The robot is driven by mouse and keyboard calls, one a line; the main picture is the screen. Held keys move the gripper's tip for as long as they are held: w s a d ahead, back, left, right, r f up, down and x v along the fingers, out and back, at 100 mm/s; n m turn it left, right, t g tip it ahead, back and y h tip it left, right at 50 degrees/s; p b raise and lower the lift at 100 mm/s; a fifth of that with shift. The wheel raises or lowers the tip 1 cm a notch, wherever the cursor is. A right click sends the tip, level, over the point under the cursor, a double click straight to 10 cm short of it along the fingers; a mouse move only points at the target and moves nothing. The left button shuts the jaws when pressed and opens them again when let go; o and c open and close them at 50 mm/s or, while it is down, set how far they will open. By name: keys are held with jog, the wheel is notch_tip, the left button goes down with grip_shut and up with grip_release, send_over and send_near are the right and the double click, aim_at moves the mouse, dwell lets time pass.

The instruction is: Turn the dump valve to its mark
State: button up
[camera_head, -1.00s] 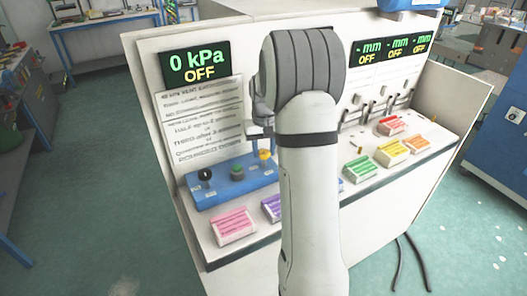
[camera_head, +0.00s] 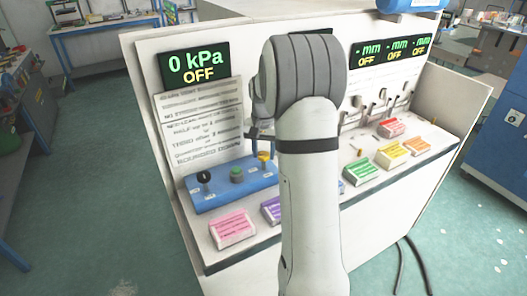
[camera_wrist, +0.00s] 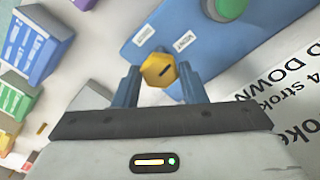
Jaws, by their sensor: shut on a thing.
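The dump valve appears to be the yellow faceted knob (camera_wrist: 156,70) on the blue panel (camera_wrist: 180,35). In the head view the knob (camera_head: 264,157) shows just left of my arm, at the right of the blue panel (camera_head: 210,196). My arm hides most of the gripper there. Small labels lie beside the knob; I cannot make out a target mark.
A black knob (camera_head: 204,177) and a green button (camera_head: 236,175) sit left of the valve. A display (camera_head: 196,66) reads 0 kPa OFF above an instruction sheet (camera_head: 200,125). Coloured blocks, including a pink one (camera_head: 232,229), stand along the front ledge. Levers stand at the right.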

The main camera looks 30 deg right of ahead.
aim_at(263, 154)
jog(key=o, duration=1)
jog(key=shift+r, duration=0.1)
notch_tip(263, 154, up, 8)
jog(key=shift+f+b, duration=0.2)
jog(key=shift+b, duration=0.2)
